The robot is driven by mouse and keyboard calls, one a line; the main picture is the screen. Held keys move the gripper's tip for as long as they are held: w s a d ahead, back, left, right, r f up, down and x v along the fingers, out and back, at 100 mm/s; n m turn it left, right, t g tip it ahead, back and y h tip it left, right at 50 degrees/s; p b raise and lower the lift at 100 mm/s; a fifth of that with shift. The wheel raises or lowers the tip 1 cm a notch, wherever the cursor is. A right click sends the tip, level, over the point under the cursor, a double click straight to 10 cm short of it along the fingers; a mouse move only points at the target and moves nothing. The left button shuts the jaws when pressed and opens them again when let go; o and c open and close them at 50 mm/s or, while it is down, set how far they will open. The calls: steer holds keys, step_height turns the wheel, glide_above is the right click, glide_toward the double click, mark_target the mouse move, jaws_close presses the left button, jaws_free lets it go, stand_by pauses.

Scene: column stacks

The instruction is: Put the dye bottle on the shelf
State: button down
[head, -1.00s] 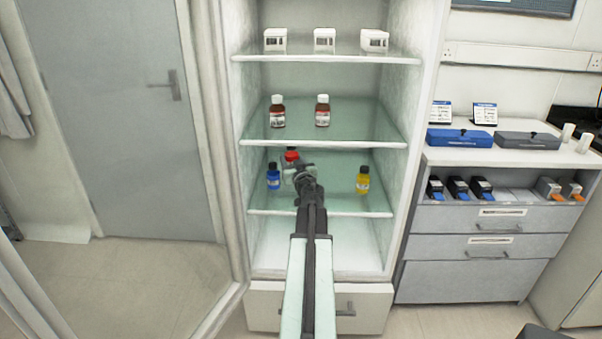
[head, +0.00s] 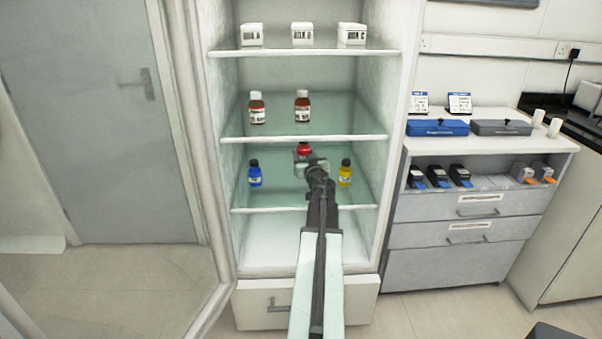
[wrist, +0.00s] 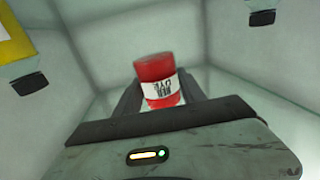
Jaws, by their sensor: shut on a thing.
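The red dye bottle (head: 304,150) is between the fingers of my gripper (head: 308,168), inside the open cabinet at the lower glass shelf (head: 262,209). In the wrist view the red bottle (wrist: 160,80) shows its white label, with my gripper (wrist: 163,100) shut on it. A blue bottle (head: 255,174) stands on this shelf to the left and a yellow bottle (head: 345,173) to the right. The held bottle is between them, apart from both. My gripper hides its lower part in the head view, so I cannot tell whether it touches the shelf.
Two brown bottles (head: 257,108) stand on the middle shelf (head: 340,138) above. White boxes (head: 302,33) stand on the top shelf. The cabinet side walls are close on both sides. A counter with a blue case (head: 438,127) is to the right.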

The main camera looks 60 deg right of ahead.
steer(key=f+b, duration=1)
steer(key=shift+w+a+f, duration=0.15)
steer(key=shift+w+f, duration=0.05)
steer(key=shift+f, duration=0.05)
steer(key=shift+r, duration=0.25)
steer(key=shift+f, duration=0.2)
steer(key=c, duration=0.7)
jaws_free()
steer(key=shift+r, duration=0.15)
